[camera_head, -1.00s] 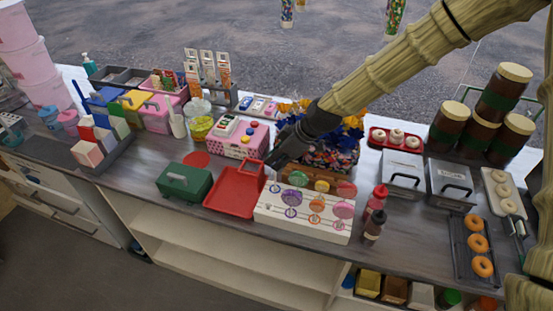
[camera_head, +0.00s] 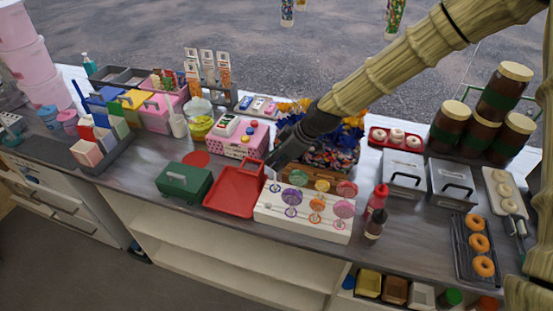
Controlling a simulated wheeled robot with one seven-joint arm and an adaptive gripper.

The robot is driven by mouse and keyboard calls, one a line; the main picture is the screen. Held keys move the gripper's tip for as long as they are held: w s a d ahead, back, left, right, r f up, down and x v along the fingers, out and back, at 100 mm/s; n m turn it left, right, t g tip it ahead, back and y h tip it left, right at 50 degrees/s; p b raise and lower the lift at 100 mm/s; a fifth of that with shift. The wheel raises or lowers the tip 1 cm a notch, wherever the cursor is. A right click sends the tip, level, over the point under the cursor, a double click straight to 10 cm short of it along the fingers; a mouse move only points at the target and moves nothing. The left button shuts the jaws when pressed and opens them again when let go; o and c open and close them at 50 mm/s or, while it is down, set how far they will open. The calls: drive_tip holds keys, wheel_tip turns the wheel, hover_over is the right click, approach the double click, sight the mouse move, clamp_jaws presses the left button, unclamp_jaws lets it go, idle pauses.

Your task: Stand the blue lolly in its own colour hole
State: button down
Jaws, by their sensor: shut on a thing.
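The white lolly stand (camera_head: 268,217) is on the counter, with coloured rings around its holes. Green (camera_head: 298,178), yellow (camera_head: 322,185), red (camera_head: 346,188), purple (camera_head: 292,197), orange (camera_head: 317,204) and pink (camera_head: 344,209) lollies stand in it. My gripper (camera_head: 273,163) is shut at the stand's back left corner. A thin pale stick (camera_head: 275,177) comes down below its fingers towards a small bluish ring (camera_head: 275,188). The fingers hide the blue lolly's head. I cannot tell whether the stick's tip is in the hole.
A red tray (camera_head: 236,191) lies just left of the stand, and a green box (camera_head: 184,183) is beyond it. The counter's front edge runs close before the stand.

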drive_tip(key=shift+f, duration=0.5)
drive_tip(key=shift+f+b, duration=0.1)
drive_tip(key=shift+b, duration=0.2)
drive_tip(key=shift+f+b, duration=0.35)
drive_tip(key=shift+f, duration=0.2)
drive_tip(key=shift+f+b, duration=0.7)
drive_tip(key=shift+f, duration=0.5)
drive_tip(key=c, duration=0.8)
unclamp_jaws()
